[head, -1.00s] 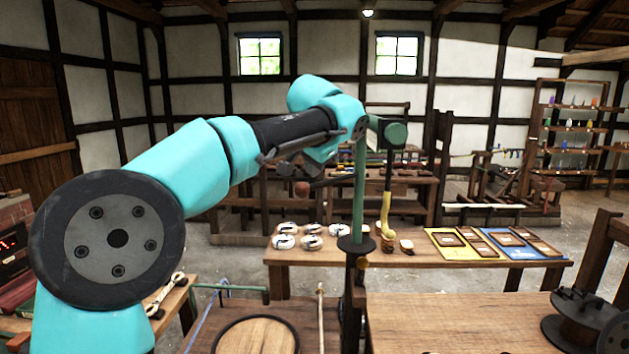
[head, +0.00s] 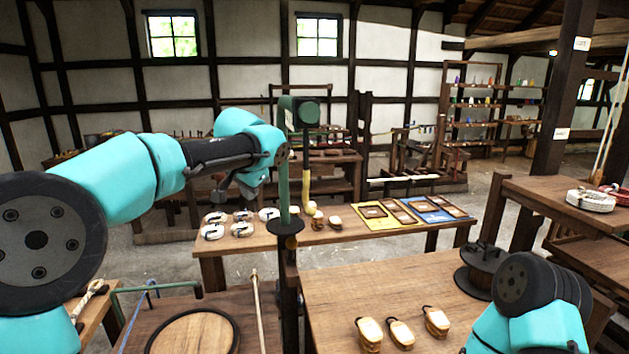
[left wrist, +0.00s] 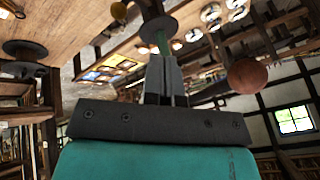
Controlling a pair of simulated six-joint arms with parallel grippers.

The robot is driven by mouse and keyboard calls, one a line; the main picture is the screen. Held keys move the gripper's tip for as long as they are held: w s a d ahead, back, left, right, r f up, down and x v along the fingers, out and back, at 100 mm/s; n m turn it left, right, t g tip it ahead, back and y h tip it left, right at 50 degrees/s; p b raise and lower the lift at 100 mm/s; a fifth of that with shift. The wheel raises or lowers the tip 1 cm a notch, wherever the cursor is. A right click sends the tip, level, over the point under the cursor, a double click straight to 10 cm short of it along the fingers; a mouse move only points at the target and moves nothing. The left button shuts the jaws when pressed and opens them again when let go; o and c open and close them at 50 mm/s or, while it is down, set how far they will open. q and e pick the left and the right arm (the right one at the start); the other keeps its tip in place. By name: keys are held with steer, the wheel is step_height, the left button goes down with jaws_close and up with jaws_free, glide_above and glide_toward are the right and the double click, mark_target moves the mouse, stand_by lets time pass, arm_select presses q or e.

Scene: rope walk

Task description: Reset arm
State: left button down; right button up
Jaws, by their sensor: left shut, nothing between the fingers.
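My left arm comes in from the left in the head view, teal with a dark forearm. Its gripper (head: 222,188) hangs beneath the teal wrist, small and dark against the far bench. In the left wrist view the two grey fingers (left wrist: 166,80) are together with nothing between them. I cannot tell from these views whether they touch anything. My right arm shows only as a teal and black part at the bottom right of the head view; its gripper is out of the picture.
A green post (head: 283,180) with a dark disc stands close right of my left wrist. Behind is a bench (head: 345,240) with pale blocks and yellow and blue boards. A nearer table (head: 350,290) holds three wooden pieces (head: 400,333) and a dark spool (head: 480,265). A reddish ball (left wrist: 248,76) hangs near the left fingers.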

arm_select(q)
steer(key=s+f+n+g+h, duration=0.1)
steer(key=s+f+g+h, duration=0.15)
steer(key=f, duration=1.75)
steer(key=s+f+n+g+h, duration=0.1)
steer(key=s+f, duration=0.3)
steer(key=f, duration=1.6)
steer(key=s+a+f+n, duration=0.2)
steer(key=s+f+n, duration=0.1)
steer(key=s+f, duration=0.7)
steer(key=s+a+f+n+g+h, duration=0.1)
steer(key=s+a+f+n, duration=0.1)
steer(key=s+f, duration=0.7)
steer(key=s+n, duration=0.1)
steer(key=s, duration=0.7)
steer(key=shift+s+f, duration=0.2)
steer(key=shift+f, duration=0.15)
